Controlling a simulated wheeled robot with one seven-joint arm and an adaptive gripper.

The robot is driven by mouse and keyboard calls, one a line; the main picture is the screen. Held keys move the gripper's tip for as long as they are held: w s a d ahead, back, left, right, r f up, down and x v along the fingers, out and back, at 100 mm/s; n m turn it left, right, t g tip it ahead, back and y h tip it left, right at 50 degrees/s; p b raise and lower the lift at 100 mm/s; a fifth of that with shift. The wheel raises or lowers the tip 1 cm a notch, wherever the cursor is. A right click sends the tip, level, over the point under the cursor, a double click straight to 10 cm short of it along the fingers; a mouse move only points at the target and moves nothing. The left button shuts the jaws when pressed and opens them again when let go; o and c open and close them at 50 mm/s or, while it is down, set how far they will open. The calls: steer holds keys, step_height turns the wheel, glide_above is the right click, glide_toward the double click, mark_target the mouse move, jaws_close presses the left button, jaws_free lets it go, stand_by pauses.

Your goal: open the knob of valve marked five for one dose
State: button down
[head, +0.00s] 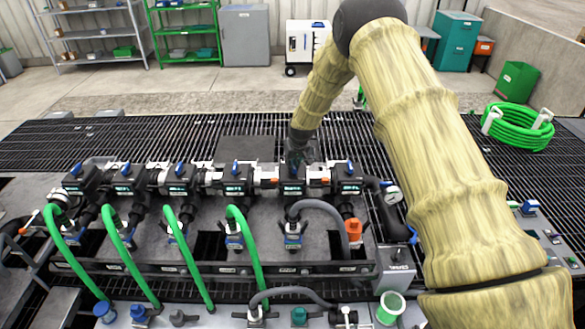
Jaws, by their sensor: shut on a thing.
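A row of dark valve bodies with small lit displays runs along the grey manifold bench (205,240). Blue knobs show on top of the others, such as the fourth valve's knob (235,167) and the rightmost valve's knob (349,167). The fifth valve from the left (292,188) sits below my gripper (299,160). My gripper points down and is shut on this valve's knob, which the fingers hide. The valve markings are too small to read. A grey hose (325,211) curves from the outlet below the fifth valve.
Green hoses (180,240) run from the left valves down to the front edge. A pressure gauge (392,194) stands at the right end, near my arm. An orange fitting (353,228) sits below the rightmost valve. Dark floor grating lies behind; a green hose coil (520,132) is at right.

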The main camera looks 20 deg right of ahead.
steer(key=shift+s+f+n+b, duration=0.1)
steer(key=shift+f+n+b, duration=0.05)
steer(key=shift+n+b, duration=0.5)
steer(key=c, duration=1.5)
jaws_free()
steer(key=shift+o, duration=0.2)
steer(key=v, duration=1.2)
steer(key=shift+d, duration=0.35)
